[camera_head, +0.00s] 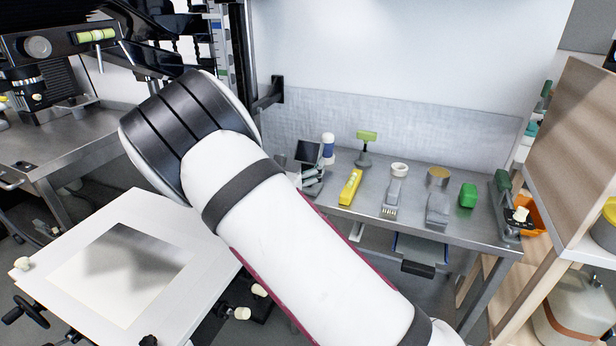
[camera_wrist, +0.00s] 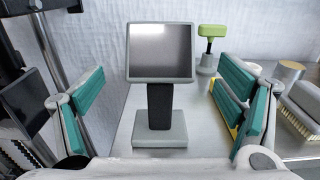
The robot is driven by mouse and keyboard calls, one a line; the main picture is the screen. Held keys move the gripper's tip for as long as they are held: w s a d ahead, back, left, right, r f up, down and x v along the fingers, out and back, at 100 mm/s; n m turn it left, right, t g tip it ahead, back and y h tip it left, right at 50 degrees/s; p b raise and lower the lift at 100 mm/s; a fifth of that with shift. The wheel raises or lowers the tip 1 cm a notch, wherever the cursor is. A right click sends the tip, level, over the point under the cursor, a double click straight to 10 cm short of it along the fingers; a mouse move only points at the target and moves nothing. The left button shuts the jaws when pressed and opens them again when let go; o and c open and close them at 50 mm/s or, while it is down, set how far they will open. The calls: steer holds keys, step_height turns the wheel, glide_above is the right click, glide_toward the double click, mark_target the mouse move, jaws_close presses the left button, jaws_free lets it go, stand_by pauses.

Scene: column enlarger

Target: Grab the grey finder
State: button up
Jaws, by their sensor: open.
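The grey finder (camera_wrist: 160,110) stands upright on the steel bench, centred in the wrist view. It has a grey base, a black post and a tilted square head with a dark glossy face. My gripper (camera_wrist: 163,98) is open, its teal-padded fingers apart on the left and right of the finder. No contact with it shows. In the head view the finder's dark head (camera_head: 309,152) shows just beyond my white arm, which hides part of the area. My gripper is mostly hidden there.
On the bench (camera_head: 372,200) to the right are a yellow tool (camera_head: 350,187), a green-topped stand (camera_head: 366,149), brushes (camera_head: 392,197) and a green block (camera_head: 467,195). A wall backs the bench.

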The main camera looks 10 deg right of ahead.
mark_target(306, 155)
steer(key=shift+x, duration=2.7)
steer(key=shift+c, duration=0.6)
steer(key=c, duration=1.8)
steer(key=shift+r, duration=0.1)
steer(key=shift+c, duration=0.6)
steer(key=shift+r, duration=0.15)
